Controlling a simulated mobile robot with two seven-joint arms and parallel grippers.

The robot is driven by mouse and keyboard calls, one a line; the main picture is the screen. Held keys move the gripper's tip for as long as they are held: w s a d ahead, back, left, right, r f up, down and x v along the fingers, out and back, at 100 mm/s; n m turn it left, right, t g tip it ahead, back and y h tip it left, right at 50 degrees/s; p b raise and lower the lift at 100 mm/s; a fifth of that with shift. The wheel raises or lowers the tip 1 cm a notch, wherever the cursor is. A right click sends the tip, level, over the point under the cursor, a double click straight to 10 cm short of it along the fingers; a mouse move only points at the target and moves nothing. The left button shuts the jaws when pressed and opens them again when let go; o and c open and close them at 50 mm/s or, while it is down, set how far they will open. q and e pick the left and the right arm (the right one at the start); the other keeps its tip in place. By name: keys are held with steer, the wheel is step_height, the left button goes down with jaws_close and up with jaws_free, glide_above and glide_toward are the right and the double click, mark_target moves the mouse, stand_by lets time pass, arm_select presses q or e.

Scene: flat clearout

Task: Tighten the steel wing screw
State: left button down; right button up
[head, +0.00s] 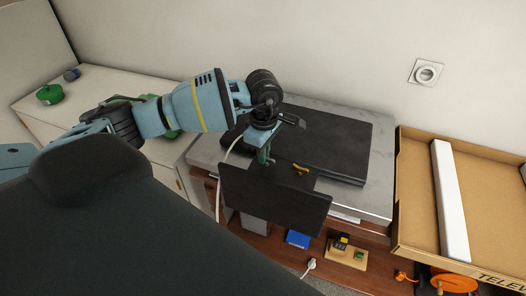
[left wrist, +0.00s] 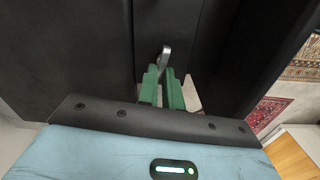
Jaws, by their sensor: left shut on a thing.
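The steel wing screw (left wrist: 165,56) shows in the left wrist view as a small grey metal piece standing up between the green fingertips. My left gripper (left wrist: 162,75) is shut on it, pointing at a dark panel. In the head view my left gripper (head: 264,156) reaches down to the top of a black panel (head: 275,204), and the screw is hidden there. My right gripper is not in view.
A large black flat slab (head: 330,145) lies on the grey top behind. A small yellow piece (head: 299,169) lies beside the gripper. An open cardboard box (head: 410,190) stands at right. A blue box (head: 298,239) and a small wooden board (head: 345,258) are below.

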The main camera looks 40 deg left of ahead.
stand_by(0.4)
arm_select(q)
steer(key=c, duration=1.6)
jaws_free()
steer(key=shift+o, duration=0.2)
steer(key=shift+r, duration=0.1)
step_height(320, 180, up, 6)
steer(key=shift+r, duration=0.85)
steer(key=shift+s+f, duration=0.1)
